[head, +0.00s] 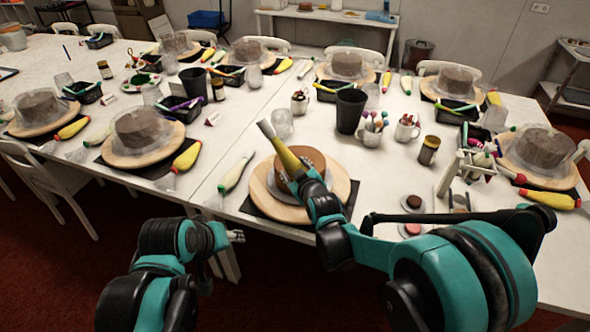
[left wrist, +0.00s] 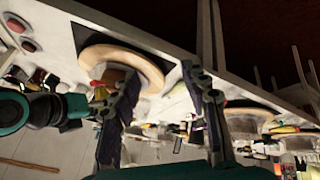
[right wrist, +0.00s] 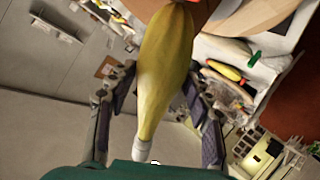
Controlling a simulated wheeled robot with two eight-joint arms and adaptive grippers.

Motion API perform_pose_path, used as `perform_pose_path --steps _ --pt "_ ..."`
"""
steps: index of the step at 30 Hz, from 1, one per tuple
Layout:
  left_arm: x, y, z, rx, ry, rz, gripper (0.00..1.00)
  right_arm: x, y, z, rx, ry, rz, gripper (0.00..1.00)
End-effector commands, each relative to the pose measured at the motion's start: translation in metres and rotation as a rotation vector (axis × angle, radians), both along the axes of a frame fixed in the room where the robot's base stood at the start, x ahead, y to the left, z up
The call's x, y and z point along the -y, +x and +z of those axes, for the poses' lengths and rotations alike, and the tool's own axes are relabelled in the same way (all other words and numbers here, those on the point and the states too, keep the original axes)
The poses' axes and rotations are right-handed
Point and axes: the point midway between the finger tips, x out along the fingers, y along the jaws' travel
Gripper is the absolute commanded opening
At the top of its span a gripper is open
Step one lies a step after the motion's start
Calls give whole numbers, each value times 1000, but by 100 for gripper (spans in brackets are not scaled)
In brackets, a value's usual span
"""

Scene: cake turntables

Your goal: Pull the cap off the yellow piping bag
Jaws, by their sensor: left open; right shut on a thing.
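The yellow piping bag (head: 285,152) is in my right gripper (head: 300,179), held tilted above the brown cake at the near middle. Its pale tip (head: 266,129) points up and away to the left in the head view. The right wrist view shows the yellow bag (right wrist: 168,60) between the two fingers, with a white end (right wrist: 143,150) low in the picture. I cannot tell whether that white end is the cap. My left gripper (head: 237,236) is open and empty, off the table's near edge, left of and below the bag. Its spread fingers show in the left wrist view (left wrist: 163,95).
The brown cake (head: 308,160) sits on a wooden turntable (head: 333,205). A white and green piping bag (head: 236,173) lies left of it. A black cup (head: 350,110), a glass (head: 282,123) and mugs stand behind. Other turntables with cakes fill the table.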

Motion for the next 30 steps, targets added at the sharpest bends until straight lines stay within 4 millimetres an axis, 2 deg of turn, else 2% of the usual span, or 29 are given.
perform_pose_path --steps 1,6,15,24,30 --pt "2 16 14 -28 -80 85 45 0 0 0 1 0 0 37" --pt "11 66 53 -159 -392 416 45 0 0 0 0 0 0 37" --pt "15 162 107 -464 -877 988 45 0 0 0 0 0 0 37" --pt "0 251 140 -866 -1233 1519 45 0 0 0 0 0 0 37" --pt "-12 286 149 -1093 -1340 1754 45 0 0 0 0 0 0 37"
